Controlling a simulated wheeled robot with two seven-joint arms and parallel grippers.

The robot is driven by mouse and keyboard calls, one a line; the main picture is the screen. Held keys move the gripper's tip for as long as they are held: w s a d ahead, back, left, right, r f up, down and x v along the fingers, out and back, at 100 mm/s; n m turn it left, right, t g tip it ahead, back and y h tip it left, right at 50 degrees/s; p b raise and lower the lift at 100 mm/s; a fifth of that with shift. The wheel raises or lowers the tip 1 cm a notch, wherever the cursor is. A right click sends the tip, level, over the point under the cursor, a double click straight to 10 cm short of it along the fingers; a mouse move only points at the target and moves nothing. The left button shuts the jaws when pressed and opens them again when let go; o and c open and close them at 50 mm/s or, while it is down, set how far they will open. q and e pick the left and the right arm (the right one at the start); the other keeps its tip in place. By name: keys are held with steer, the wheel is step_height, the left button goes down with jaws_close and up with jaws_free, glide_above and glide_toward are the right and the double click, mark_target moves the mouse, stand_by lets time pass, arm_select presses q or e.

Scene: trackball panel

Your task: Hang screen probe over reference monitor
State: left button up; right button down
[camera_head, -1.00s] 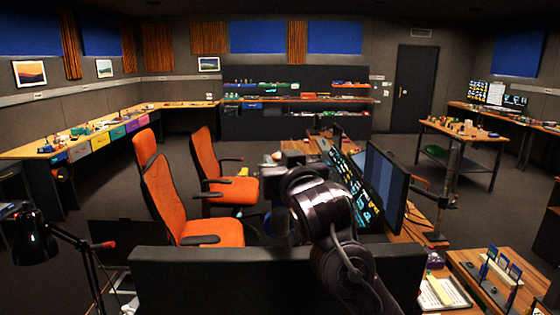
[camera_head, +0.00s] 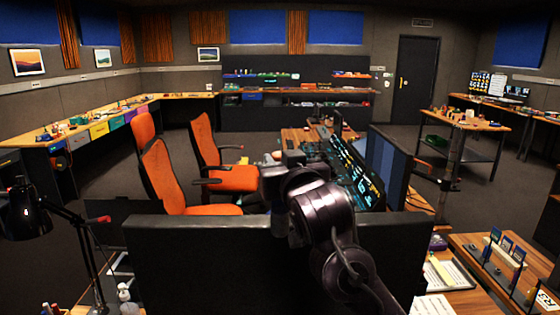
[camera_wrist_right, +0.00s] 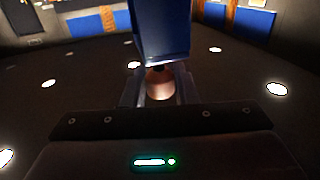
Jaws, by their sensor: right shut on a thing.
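My right arm reaches in from the lower right in the head view, and its dark links hide most of my right gripper. In the right wrist view my right gripper (camera_wrist_right: 160,90) is shut on a blue, block-like thing (camera_wrist_right: 160,28), which I take for the screen probe. A round copper-coloured part shows just below it, between the fingers. A monitor with blue vertical bands (camera_head: 384,168) stands to the right of my arm, turned partly away; I take it for the reference monitor. The probe and the monitor do not show together in one view. My left gripper is out of view.
Orange chairs (camera_head: 175,183) are at left, a lit console (camera_head: 352,170) beside the banded monitor. A black desk lamp (camera_head: 35,215) is at lower left. A wooden desk with small items (camera_head: 465,246) is at lower right.

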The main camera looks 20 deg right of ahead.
mark_target(280, 203)
steer(key=shift+f+b, duration=3.25)
steer(key=shift+f, duration=1.05)
steer(key=c, duration=1.1)
jaws_free()
steer(key=shift+s, duration=0.1)
steer(key=shift+f, duration=0.1)
